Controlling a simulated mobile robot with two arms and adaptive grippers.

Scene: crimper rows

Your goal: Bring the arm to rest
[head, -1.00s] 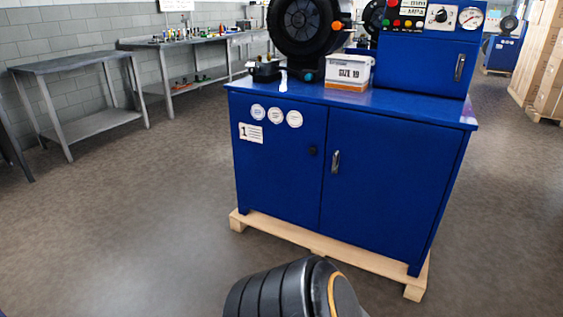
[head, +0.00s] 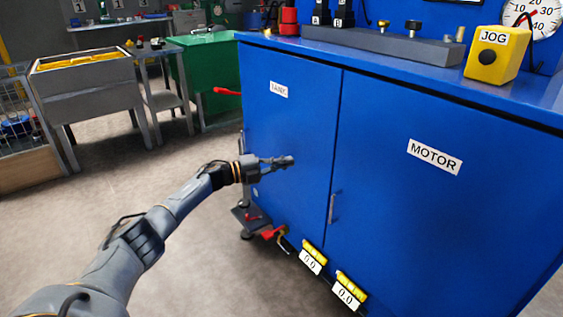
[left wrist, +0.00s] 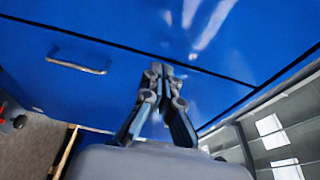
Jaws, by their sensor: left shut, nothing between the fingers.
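My left arm reaches in from the lower left of the head view. Its gripper (head: 284,161) is shut and empty, in front of the left door of a blue cabinet (head: 385,170). Whether it touches the door cannot be told. In the left wrist view the gripper (left wrist: 162,76) shows its two fingers together, with nothing between them and blue panels (left wrist: 110,25) beyond. My right gripper is not in view.
On the cabinet top stand a yellow JOG box (head: 497,54) and a grey block (head: 385,46). A grey bin table (head: 95,92) and green bench (head: 207,65) stand at the back left. Open floor lies between.

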